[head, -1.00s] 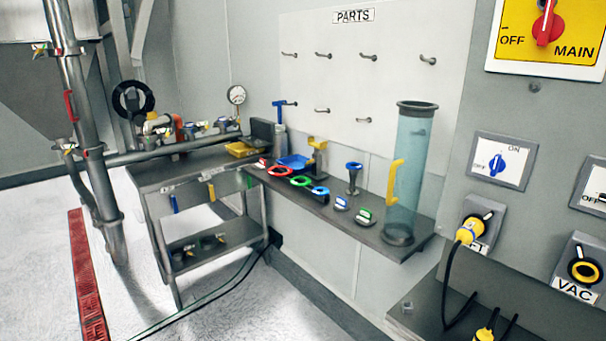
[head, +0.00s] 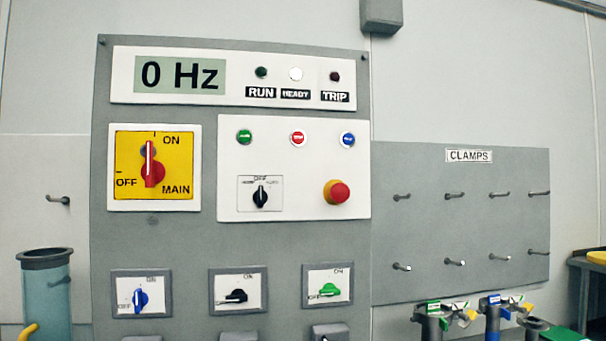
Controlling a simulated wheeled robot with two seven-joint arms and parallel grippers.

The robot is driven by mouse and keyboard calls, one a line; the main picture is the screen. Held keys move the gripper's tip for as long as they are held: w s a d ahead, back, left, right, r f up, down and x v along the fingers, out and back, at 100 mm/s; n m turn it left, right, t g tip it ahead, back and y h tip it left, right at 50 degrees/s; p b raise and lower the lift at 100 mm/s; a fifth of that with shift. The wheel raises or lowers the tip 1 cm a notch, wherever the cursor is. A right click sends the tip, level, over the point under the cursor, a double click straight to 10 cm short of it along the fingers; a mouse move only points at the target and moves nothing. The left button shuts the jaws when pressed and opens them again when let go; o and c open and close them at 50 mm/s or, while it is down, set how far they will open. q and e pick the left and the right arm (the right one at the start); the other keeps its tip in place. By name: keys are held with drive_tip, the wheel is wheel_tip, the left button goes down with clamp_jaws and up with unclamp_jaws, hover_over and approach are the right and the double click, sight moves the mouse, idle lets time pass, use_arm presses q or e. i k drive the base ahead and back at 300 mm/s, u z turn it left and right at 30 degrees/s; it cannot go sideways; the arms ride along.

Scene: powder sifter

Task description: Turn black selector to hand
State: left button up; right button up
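The black selector (head: 260,195) is a small knob on a white square plate, on the white control panel (head: 230,170) in the head view. Its knob stands upright, pointing at the top label, which seems to read OFF. The small labels to its left and right are too blurred to read surely. A second black-handled switch (head: 237,296) sits lower on the grey board; its handle lies roughly sideways. Neither of my grippers is in view.
Around the selector are a red emergency stop (head: 336,192), green, red and blue buttons, and the yellow main switch (head: 155,168) with its handle at ON. The display (head: 180,75) reads 0 Hz. A CLAMPS board (head: 460,220) with pegs is at right; a clear tube (head: 47,300) stands at left.

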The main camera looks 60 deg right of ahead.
sight(260, 196)
drive_tip(key=z, duration=1.85)
drive_tip(key=k, duration=1.1)
drive_tip(key=u, duration=0.75)
drive_tip(key=i, duration=1.5)
drive_tip(key=z, duration=0.65)
